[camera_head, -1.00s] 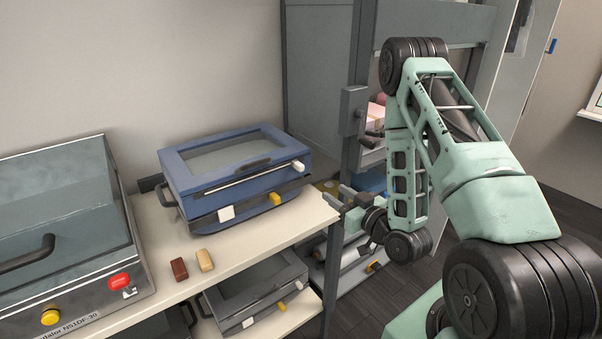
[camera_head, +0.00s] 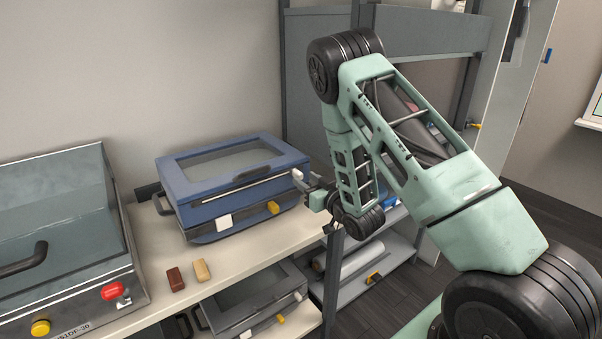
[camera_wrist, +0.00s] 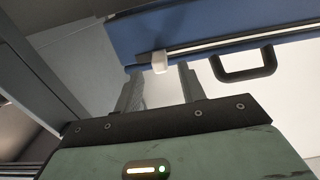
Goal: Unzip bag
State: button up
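The blue bag (camera_head: 190,178), boxy with a grey window in its lid, lies on the pale shelf. A light zipper line runs along its front, with a white pull (camera_head: 297,174) at the right end. White and yellow tabs sit lower on its front. My gripper (camera_head: 308,181) is at the bag's right end, close to the pull. In the wrist view the two fingers (camera_wrist: 160,80) are spread apart and empty. The white pull (camera_wrist: 159,62) shows between their tips. I cannot tell whether a finger touches it. The blue bag (camera_wrist: 210,25) fills the upper part there.
A dark red block (camera_head: 175,279) and a tan block (camera_head: 201,270) lie on the shelf (camera_head: 240,257) in front of the bag. A metal machine (camera_head: 60,215) stands at left. A grey case (camera_head: 250,290) sits on the lower shelf. A grey rack post (camera_head: 333,265) stands below my gripper.

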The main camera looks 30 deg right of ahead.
aim_at(301, 177)
jog(key=shift+w+p, duration=0.3)
jog(key=shift+w, duration=1.4)
